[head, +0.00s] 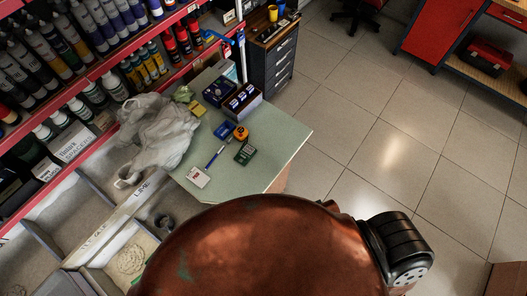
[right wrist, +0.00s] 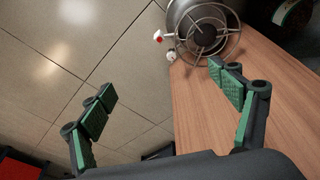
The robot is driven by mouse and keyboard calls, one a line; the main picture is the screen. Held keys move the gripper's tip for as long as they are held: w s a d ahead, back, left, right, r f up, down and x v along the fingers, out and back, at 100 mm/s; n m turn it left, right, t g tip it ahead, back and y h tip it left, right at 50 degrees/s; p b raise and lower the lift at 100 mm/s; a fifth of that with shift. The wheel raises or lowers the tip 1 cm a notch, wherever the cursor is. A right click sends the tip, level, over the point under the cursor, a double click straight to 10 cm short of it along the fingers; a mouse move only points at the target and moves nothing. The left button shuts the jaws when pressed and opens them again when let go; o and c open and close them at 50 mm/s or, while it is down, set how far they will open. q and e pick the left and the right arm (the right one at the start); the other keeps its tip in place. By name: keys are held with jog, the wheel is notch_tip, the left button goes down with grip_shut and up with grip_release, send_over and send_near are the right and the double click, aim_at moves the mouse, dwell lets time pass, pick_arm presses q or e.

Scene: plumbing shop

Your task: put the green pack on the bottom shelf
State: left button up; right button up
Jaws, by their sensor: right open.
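I cannot pick out the green pack for certain. A small dark green item (head: 245,153) lies on the pale green counter (head: 268,137) in the head view, and a yellow-green crumpled item (head: 183,94) lies near its back left. Neither is clearly a pack. Red-edged shelves (head: 108,66) with bottles rise at the left; I cannot tell which is the bottom shelf. My right gripper (right wrist: 160,82) shows in the right wrist view, with its green-padded fingers wide apart and nothing between them. My left gripper is not in view.
A metal burner with a wire ring (right wrist: 203,35) stands on a wooden top (right wrist: 200,115) beyond the right gripper. A grey plastic bag (head: 160,132), a blue box (head: 242,101) and small items crowd the counter. Tiled floor (head: 380,130) is open to the right.

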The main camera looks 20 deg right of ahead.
jog(key=shift+o, duration=0.6)
jog(key=w+r, duration=0.2)
jog(key=r, duration=0.6)
jog(key=w+r+t, duration=0.1)
jog(key=r, duration=0.7)
jog(key=shift+w+d+r, duration=0.2)
jog(key=shift+w+r, duration=0.15)
jog(key=w+a+r+t, duration=0.1)
jog(key=w+r, duration=0.2)
jog(key=r, duration=0.3)
jog(key=n+t+y, duration=0.4)
jog(key=n+t, duration=0.1)
send_near(246, 154)
jog(key=s+d+r, duration=0.1)
jog(key=d+r, duration=0.2)
jog(key=d, duration=0.1)
jog(key=w+a+f+n+y, duration=0.2)
jog(key=f+y, duration=0.1)
jog(key=shift+w+a+n+g, duration=0.1)
jog(key=shift+w+n+g, duration=0.2)
jog(key=shift+g, duration=0.1)
jog(key=shift+d+f+n+g+y, duration=0.3)
jog(key=shift+d+f+y, duration=0.05)
jog(key=shift+d+y, duration=0.15)
jog(key=shift+w+a+f, duration=0.1)
jog(key=shift+f, duration=0.05)
jog(key=x, duration=0.7)
jog(key=shift+w+a+f+b, duration=0.1)
jog(key=shift+f+b, duration=0.1)
jog(key=shift+b, duration=0.1)
